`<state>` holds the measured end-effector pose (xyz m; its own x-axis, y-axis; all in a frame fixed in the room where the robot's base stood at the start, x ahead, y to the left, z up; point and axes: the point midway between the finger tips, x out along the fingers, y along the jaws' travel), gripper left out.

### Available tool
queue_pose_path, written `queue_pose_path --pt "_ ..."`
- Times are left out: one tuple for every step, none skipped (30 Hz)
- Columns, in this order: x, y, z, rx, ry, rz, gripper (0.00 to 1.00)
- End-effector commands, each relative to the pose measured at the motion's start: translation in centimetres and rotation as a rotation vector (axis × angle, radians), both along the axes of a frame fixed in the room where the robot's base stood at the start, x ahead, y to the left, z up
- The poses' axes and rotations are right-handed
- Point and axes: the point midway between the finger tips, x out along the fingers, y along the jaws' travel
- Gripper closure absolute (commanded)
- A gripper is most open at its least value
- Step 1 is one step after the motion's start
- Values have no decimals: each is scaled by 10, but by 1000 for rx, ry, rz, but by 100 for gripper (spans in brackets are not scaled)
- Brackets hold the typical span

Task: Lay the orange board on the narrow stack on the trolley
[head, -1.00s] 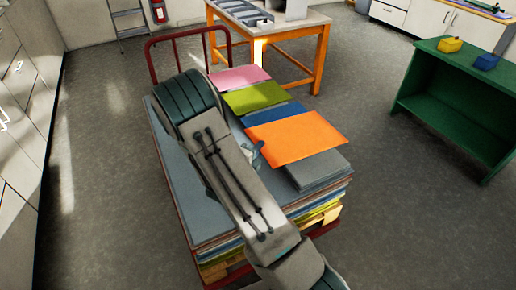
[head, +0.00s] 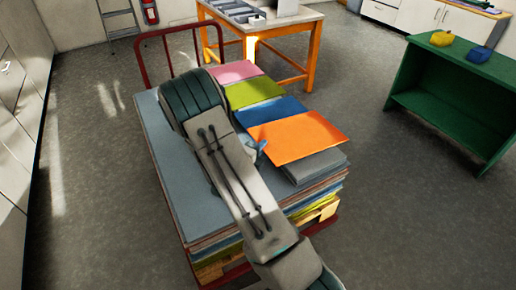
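The orange board (head: 298,136) is a flat sheet over the right side of the trolley (head: 141,62). It overlaps the blue board and a small dark grey stack (head: 318,167) in this view. Whether it touches either cannot be told. A small part of my gripper (head: 261,150) shows at the board's left edge, shut on it as far as I can see; my arm hides the rest. Pink (head: 235,72), green (head: 254,92) and blue (head: 272,110) boards lie in a row behind the orange one.
A wide grey-blue pile (head: 165,145) fills the trolley's left side, partly behind my arm. An orange-legged table (head: 308,62) stands behind. A green shelf unit (head: 440,108) with yellow and blue items stands at the right. Floor between is clear.

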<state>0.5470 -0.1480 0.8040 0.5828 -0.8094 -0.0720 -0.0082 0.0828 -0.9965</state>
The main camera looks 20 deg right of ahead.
Motion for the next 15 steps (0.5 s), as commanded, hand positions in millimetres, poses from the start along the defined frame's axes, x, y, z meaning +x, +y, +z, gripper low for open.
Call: queue_pose_path --pt "0 -3 -5 -1 0 -1 100" --pt "0 -4 -6 -1 0 -1 100" --pt "0 -5 -8 -1 -1 0 100" --pt "1 -6 -9 -1 -1 0 100" --pt "1 -7 -11 -1 -1 0 100" --pt "1 -9 -12 -1 -1 0 100" --pt "1 -10 -14 -1 0 -1 100" --pt "1 -11 -15 -1 0 -1 100" --pt "1 -13 -17 -1 0 -1 100" --pt "1 -14 -18 -1 0 -1 100" --pt "1 -15 -20 -1 0 -1 100" --pt "1 -17 -21 -1 -1 0 100" --pt "2 -18 -23 -1 -1 0 100" --pt "2 -19 -24 -1 -1 0 100" --pt "2 -21 -26 -1 -1 0 100"
